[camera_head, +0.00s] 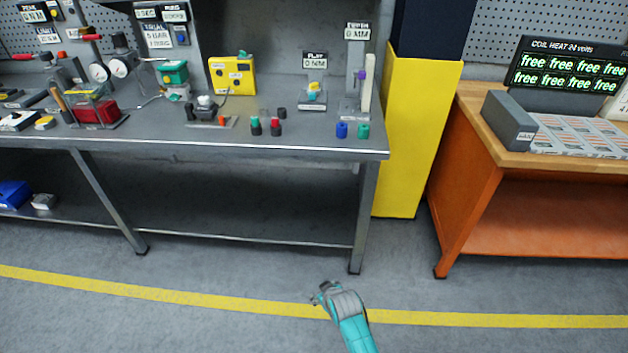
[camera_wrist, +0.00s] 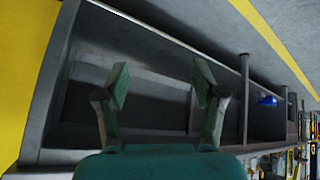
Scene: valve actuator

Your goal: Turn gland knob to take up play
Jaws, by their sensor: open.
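The grey workbench (camera_head: 200,140) holds several small devices, and I cannot tell for sure which part is the gland knob. A small dark fixture with a pale round top (camera_head: 206,101) sits on a plate near the middle of the bench. A green-topped device (camera_head: 173,72) stands behind and left of it. My gripper (camera_head: 318,296) is low in front of the bench, over the floor, well apart from all of these. In the wrist view my gripper (camera_wrist: 161,84) is open and empty, its two pads spread before the bench.
A yellow cabinet (camera_head: 415,140) stands right of the bench, then an orange table (camera_head: 470,200) with a display (camera_head: 565,68). A yellow box (camera_head: 232,75) and several coloured cylinders (camera_head: 265,126) are on the bench. The floor in front is clear.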

